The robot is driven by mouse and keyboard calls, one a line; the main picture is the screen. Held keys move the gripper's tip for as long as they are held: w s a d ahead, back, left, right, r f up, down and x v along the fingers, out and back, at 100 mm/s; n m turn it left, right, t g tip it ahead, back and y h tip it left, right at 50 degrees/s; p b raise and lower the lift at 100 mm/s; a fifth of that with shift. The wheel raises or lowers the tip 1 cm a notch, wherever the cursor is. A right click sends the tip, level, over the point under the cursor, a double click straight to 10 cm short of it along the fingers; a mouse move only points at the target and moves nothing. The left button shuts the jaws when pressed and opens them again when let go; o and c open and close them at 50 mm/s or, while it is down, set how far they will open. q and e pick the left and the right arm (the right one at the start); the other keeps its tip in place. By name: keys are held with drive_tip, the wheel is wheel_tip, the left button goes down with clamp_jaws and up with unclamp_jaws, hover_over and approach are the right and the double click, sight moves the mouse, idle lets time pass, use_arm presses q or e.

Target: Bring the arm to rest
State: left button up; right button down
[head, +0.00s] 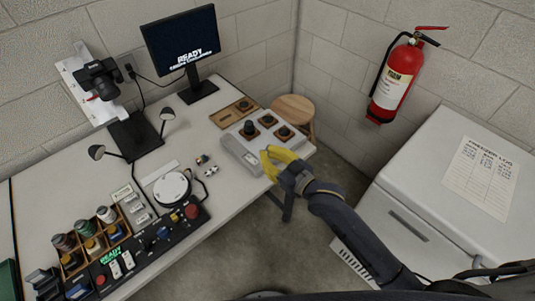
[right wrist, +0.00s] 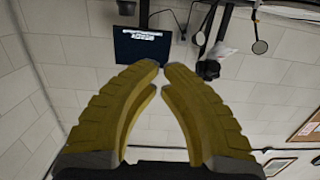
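My right arm comes in from the lower right in the head view. Its yellow-fingered right gripper (head: 265,153) is over the right end of the white desk (head: 225,186), by the front of a grey box with dark knobs (head: 241,152). I cannot tell whether it touches the box. In the right wrist view the two fingers of the right gripper (right wrist: 162,67) lean together, their tips almost meeting, with nothing between them. My left gripper shows in neither view.
A monitor (head: 180,40) reading READY stands at the back of the desk. A control panel (head: 150,240) and a wooden rack of jars (head: 92,245) are at the left. A round stool (head: 294,109), a fire extinguisher (head: 395,83) and a white freezer (head: 440,180) are right. Floor shows between desk and freezer.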

idle(0.3)
drive_tip(key=s+d+f+g+h, duration=0.2)
drive_tip(key=s+d+f+h, duration=0.25)
drive_tip(key=s+d, duration=0.4)
drive_tip(key=s+d+f+g+h, duration=0.25)
drive_tip(key=s+d+h, duration=0.35)
drive_tip(key=s+d, duration=0.3)
drive_tip(key=s+d+f+g+h, duration=0.2)
drive_tip(key=s+d+f+h, duration=0.25)
drive_tip(key=s+d, duration=0.45)
drive_tip(key=a+f+g+y, duration=0.1)
drive_tip(key=a+f+y, duration=0.15)
drive_tip(key=f, duration=1.25)
drive_tip(key=a+f+g+y, duration=0.1)
drive_tip(key=a+f+g, duration=0.15)
drive_tip(key=f, duration=1.15)
drive_tip(key=s+f+m+g+y, duration=0.1)
drive_tip(key=s+f+m+g, duration=0.1)
drive_tip(key=s+f, duration=2)
drive_tip(key=shift+s+a+m, duration=0.25)
drive_tip(key=shift+s+m, duration=0.1)
drive_tip(key=shift+m, duration=0.45)
